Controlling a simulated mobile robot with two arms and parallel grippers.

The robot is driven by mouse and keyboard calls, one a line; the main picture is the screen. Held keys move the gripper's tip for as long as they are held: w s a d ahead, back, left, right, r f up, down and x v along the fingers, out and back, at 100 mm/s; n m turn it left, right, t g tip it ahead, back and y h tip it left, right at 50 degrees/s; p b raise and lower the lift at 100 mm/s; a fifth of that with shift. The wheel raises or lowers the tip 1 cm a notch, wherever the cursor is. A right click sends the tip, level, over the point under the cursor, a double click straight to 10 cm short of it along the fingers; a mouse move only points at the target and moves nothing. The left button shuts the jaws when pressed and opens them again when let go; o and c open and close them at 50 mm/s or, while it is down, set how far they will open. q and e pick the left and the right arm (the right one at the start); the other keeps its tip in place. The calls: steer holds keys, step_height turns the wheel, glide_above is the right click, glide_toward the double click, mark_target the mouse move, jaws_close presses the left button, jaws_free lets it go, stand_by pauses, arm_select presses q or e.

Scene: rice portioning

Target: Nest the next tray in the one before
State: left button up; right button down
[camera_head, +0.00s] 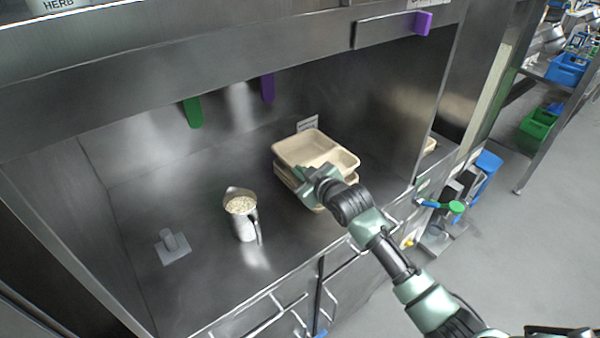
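A stack of beige compartment trays (303,148) sits on the steel counter inside the bay, near its right side. The top tray has a large compartment and smaller ones towards the right. My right gripper (312,180) is at the near edge of the stack, over the trays' front rim. Its fingers are small and partly hidden by the wrist, so I cannot tell whether they are open, shut or holding a rim. Another beige tray (430,145) shows partly behind the bay's right wall. My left gripper is not in view.
A metal jug of rice (243,214) stands left of the stack. A grey bracket (173,247) sits further left. A small label card (307,124) stands behind the trays. The steel side wall (437,90) bounds the bay on the right. The counter's left part is mostly clear.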

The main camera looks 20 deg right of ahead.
steer(key=shift+f+b, duration=0.8)
steer(key=shift+f, duration=1)
steer(key=c, duration=1.6)
jaws_free()
steer(key=shift+s, duration=0.1)
steer(key=b+v, duration=0.1)
steer(key=v, duration=0.6)
steer(key=shift+s+d+r, duration=0.1)
steer(key=shift+s, duration=0.2)
